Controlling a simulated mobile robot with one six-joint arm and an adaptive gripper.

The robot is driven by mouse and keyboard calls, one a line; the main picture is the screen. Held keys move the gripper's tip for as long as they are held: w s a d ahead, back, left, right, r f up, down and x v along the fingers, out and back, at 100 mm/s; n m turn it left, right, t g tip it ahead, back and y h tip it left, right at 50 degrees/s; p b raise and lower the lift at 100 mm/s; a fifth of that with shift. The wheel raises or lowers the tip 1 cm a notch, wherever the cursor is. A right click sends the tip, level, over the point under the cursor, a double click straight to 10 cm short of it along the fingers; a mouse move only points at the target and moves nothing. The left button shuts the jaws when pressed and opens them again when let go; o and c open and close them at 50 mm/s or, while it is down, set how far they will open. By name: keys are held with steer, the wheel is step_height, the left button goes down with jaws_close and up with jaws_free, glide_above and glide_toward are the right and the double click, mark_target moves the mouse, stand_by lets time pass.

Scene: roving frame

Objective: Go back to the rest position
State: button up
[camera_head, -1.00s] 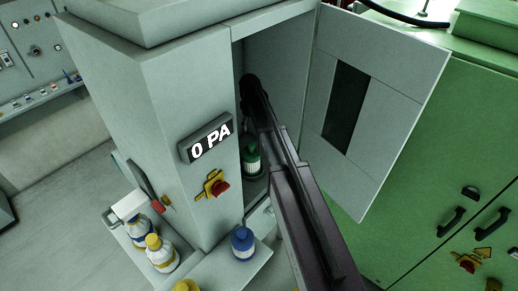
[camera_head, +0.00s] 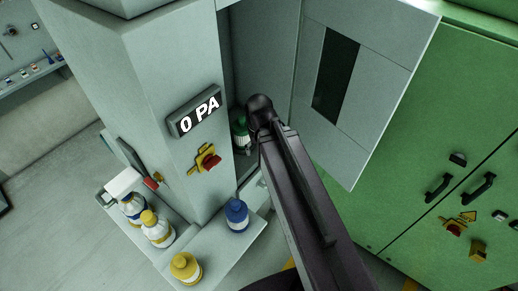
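My dark arm reaches from the bottom of the view up to the open cabinet (camera_head: 165,75), and its rounded joint (camera_head: 260,103) is at the front of the cabinet opening. My gripper cannot be made out; no fingers show. A green bottle (camera_head: 240,132) with a white label stands inside the cabinet, partly hidden by the cabinet's front and my arm. I cannot see anything held.
The cabinet door (camera_head: 360,85) stands open to the right, beside a green cabinet (camera_head: 440,150). The cabinet display (camera_head: 195,114) reads 0 PA. A blue bottle (camera_head: 236,216) and a yellow bottle (camera_head: 185,268) stand on the ledge (camera_head: 225,253). Floor is clear at left.

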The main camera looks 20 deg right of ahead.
steer(key=shift+f, duration=0.15)
step_height(320, 180, down, 20)
steer(key=b, duration=2)
steer(key=c, duration=0.4)
